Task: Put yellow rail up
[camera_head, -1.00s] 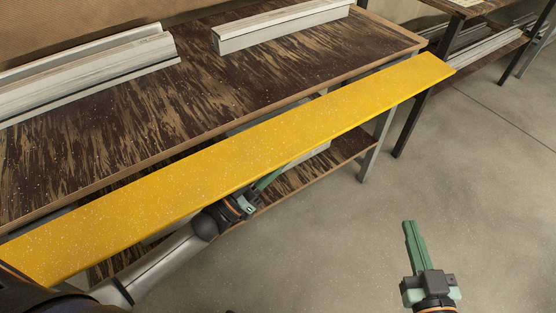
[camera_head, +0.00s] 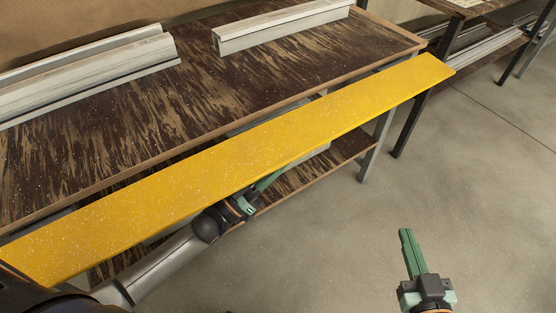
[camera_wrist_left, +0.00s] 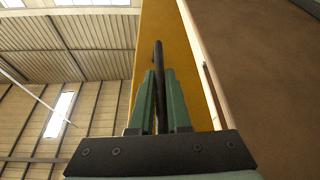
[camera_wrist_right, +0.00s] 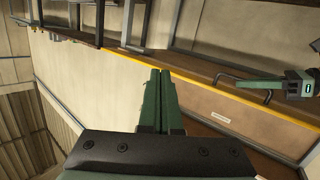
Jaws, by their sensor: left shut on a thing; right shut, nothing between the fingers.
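The long yellow rail (camera_head: 250,160) runs diagonally across the head view, from lower left to upper right, along the front of the bench. My left gripper (camera_head: 268,180) is at its near side, partly hidden by the rail. In the left wrist view its green fingers (camera_wrist_left: 161,100) are shut on a dark bar handle (camera_wrist_left: 158,60) in front of the rail's yellow face (camera_wrist_left: 150,30). My right gripper (camera_head: 405,238) is shut and empty, over open floor right of the rail.
The brown bench top (camera_head: 190,90) lies behind the rail. Pale metal profiles lie on it at left (camera_head: 90,70) and at the back (camera_head: 280,25). A lower shelf (camera_head: 310,170) is under the bench. Another bench stands at upper right. The grey floor (camera_head: 470,180) is clear.

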